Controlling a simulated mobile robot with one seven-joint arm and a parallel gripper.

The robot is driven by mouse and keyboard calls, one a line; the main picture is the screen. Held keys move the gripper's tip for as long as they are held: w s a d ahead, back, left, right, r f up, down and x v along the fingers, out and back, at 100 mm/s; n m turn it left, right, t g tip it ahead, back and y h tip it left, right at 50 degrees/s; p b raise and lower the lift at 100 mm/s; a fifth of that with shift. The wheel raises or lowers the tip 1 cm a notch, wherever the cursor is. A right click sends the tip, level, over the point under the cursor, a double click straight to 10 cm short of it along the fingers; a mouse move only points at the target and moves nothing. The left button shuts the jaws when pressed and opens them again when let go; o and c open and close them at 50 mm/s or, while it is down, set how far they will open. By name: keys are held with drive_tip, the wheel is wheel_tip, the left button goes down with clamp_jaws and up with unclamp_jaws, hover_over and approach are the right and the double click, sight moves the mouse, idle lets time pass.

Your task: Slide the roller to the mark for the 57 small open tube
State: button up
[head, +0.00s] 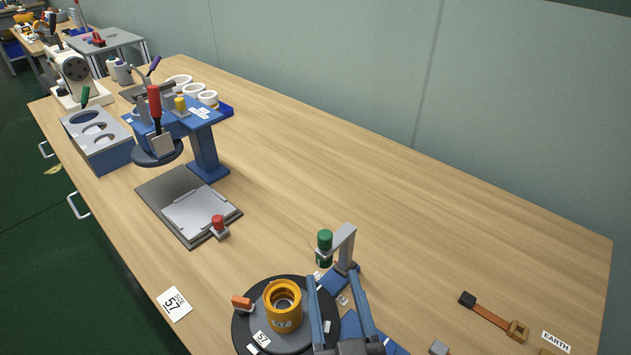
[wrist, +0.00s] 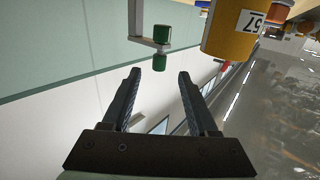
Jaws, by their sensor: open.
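The roller (head: 324,240) is a green cylinder on a grey bracket arm (head: 345,240), standing on a blue rail (head: 338,282) with small white labels too small to read. In the wrist view the green roller (wrist: 160,62) hangs just beyond my fingertips. The yellow tube (head: 283,308), labelled 57 and open at the top, stands on a dark round turntable (head: 240,325); the tube also shows upside down in the wrist view (wrist: 228,38). My gripper (head: 332,276) is open and empty, in front of the bracket and right of the tube. Its fingers (wrist: 160,74) hide part of the rail.
A card reading SIZE 57 (head: 174,304) lies left of the turntable. A blue press (head: 205,150) and a grey plate (head: 190,205) with a red knob stand further back. A strap (head: 490,315) lies at right. The table's right middle is clear.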

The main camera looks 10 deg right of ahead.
drive_tip(key=w+d+p, duration=0.1)
drive_tip(key=w+p, duration=0.1)
drive_tip(key=w, duration=1)
drive_tip(key=shift+d+r, duration=0.2)
drive_tip(key=shift+c, duration=0.2)
drive_tip(key=shift+s, duration=0.1)
clamp_jaws()
idle(0.9)
